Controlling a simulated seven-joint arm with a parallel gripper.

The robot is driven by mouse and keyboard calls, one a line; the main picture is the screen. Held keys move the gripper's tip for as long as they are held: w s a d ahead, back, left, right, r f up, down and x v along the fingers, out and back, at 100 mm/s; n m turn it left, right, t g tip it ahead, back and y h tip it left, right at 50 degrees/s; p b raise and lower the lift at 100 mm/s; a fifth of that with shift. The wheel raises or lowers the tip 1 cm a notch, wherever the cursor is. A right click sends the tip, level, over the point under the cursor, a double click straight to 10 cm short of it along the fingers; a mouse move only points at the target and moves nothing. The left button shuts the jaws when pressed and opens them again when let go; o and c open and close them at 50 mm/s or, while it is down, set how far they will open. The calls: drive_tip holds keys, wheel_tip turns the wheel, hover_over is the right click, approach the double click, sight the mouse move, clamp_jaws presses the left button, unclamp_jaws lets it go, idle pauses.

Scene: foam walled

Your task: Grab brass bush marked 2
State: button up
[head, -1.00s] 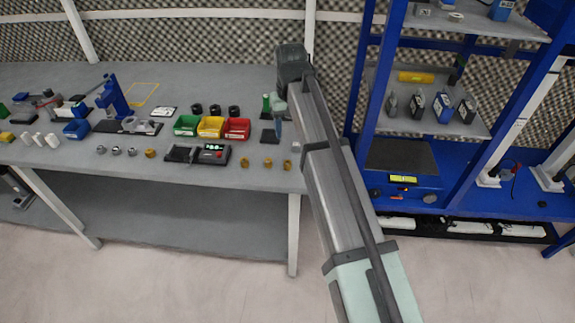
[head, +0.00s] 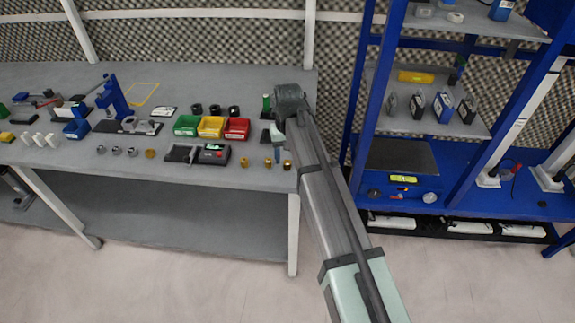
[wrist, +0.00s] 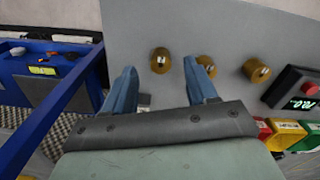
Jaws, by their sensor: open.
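Three brass bushes stand in a row near the bench's front edge. In the wrist view they are the left bush (wrist: 160,61), the middle bush (wrist: 205,66) and the right bush (wrist: 257,70). Each has a small pale label on top, too small to read, so I cannot tell which is marked 2. In the head view they are the right (head: 287,164), middle (head: 268,163) and left (head: 244,162). My gripper (wrist: 159,68) is open, its blue fingers apart. The left bush shows between the fingertips; the right finger partly covers the middle bush. The head view hides the fingers behind my arm.
A black device with a red button (head: 212,154) sits beside the bushes. Green, yellow and red bins (head: 237,129) stand behind. Another brass piece (head: 150,154) lies farther left. A blue shelf rack (head: 362,100) rises right of the bench (head: 200,178).

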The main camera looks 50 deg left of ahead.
sight(288, 165)
drive_tip(key=shift+f, duration=1.3)
clamp_jaws()
